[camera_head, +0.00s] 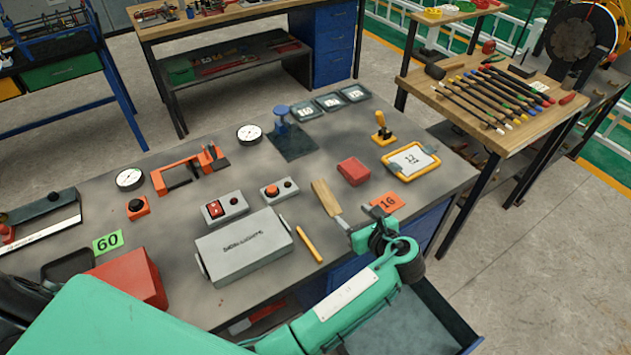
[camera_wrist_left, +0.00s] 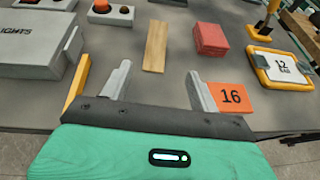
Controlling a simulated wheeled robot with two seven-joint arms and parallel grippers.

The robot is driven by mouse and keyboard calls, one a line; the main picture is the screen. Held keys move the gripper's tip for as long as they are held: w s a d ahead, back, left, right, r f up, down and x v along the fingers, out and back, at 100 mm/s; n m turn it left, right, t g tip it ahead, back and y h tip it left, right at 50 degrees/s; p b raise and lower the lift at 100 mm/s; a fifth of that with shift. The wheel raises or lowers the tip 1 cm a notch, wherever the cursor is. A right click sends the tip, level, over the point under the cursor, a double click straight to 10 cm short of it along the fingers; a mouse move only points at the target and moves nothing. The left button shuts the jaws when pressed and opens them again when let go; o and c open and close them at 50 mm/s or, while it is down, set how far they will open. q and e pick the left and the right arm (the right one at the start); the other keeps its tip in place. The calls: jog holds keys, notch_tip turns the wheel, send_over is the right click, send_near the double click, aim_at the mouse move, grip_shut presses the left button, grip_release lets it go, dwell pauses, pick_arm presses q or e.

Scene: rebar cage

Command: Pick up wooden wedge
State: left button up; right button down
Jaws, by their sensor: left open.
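The wooden wedge (camera_head: 326,198) is a light-brown tapered block lying on the grey workbench, right of the grey box. In the left wrist view the wedge (camera_wrist_left: 156,46) lies ahead of my left gripper, between the lines of its two fingers. My left gripper (camera_head: 362,232) is open and empty, just short of the wedge's near end; it also shows in the left wrist view (camera_wrist_left: 158,88). The fingers do not touch the wedge. The near end of the wedge is close to the fingers in the head view. My right gripper is not in view.
An orange card marked 16 (camera_head: 387,203) lies right of the wedge, close to the right finger. A red block (camera_head: 354,171) lies beyond it. A yellow stick (camera_head: 309,244) and a grey box (camera_head: 243,248) lie to the left. The grey workbench (camera_head: 330,130) has bare patches between items.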

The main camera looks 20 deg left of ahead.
aim_at(325, 194)
pick_arm(q)
jog(key=shift+r+x, duration=0.25)
jog(key=shift+x, duration=1)
jog(key=p+x, duration=0.1)
jog(key=x, duration=0.5)
jog(key=shift+w+a+f+p, duration=0.15)
jog(key=shift+a+p, duration=0.05)
jog(key=shift+p, duration=0.1)
jog(key=shift+w+a+f, duration=0.1)
jog(key=shift+w+a, duration=0.05)
jog(key=p+x, duration=0.1)
jog(key=x, duration=0.1)
jog(key=p+x, duration=0.1)
jog(key=x, duration=0.1)
jog(key=shift+a, duration=0.25)
jog(key=shift+w+a+f, duration=0.1)
jog(key=shift+a+f, duration=0.2)
jog(key=shift+d, duration=0.1)
jog(key=c, duration=1.1)
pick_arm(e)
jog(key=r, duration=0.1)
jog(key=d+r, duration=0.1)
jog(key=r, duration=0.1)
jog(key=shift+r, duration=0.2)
